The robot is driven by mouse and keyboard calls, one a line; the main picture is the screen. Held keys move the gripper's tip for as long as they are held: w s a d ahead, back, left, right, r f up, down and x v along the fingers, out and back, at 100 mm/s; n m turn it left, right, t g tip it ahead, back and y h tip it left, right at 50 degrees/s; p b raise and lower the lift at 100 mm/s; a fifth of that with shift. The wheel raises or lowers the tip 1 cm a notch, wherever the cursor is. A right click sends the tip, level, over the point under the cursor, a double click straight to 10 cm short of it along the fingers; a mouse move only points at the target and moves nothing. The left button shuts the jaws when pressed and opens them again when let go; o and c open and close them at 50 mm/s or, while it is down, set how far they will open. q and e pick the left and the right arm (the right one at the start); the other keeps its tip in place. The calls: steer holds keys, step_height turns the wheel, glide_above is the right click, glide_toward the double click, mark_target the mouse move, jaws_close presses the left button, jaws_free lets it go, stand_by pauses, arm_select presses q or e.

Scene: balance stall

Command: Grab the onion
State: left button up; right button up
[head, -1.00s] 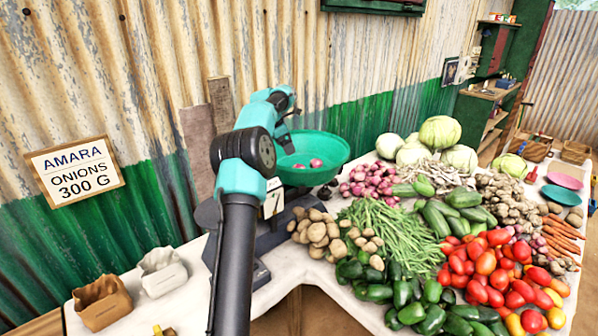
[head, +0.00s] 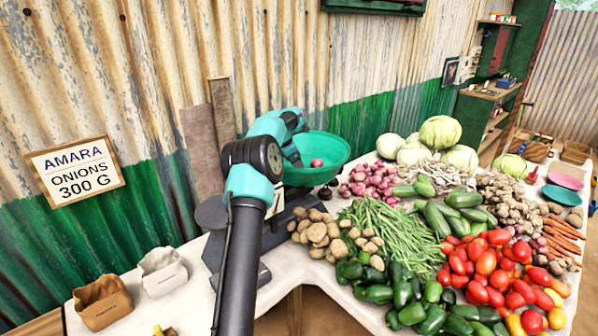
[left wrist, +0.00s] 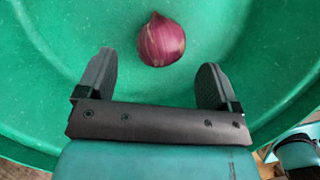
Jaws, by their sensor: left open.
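A red onion (head: 316,162) lies in the green bowl (head: 330,146) on the scale. In the left wrist view the onion (left wrist: 161,40) rests on the bowl's green inner surface (left wrist: 50,60). My left gripper (left wrist: 157,60) is open and empty, its two fingers spread either side of the onion's line. The onion sits just past the fingertips, between their directions and apart from both. In the head view my left gripper (head: 293,157) reaches into the bowl's left side, and its arm hides part of the bowl and scale. My right gripper is not in view.
The scale (head: 277,230) stands on the pale table, partly behind my arm. Potatoes (head: 318,235) and a pile of red onions (head: 370,183) lie close to its right. Two small paper bags (head: 162,271) stand at the left. A sign (head: 74,171) hangs on the wall.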

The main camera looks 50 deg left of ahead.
arm_select(q)
steer(key=x, duration=0.4)
steer(key=shift+w+d+f, duration=0.1)
steer(key=shift+w+d, duration=0.05)
steer(key=shift+w, duration=0.05)
steer(key=c, duration=1)
step_height(320, 180, up, 10)
steer(key=shift+r, duration=0.1)
stand_by(0.5)
stand_by(0.3)
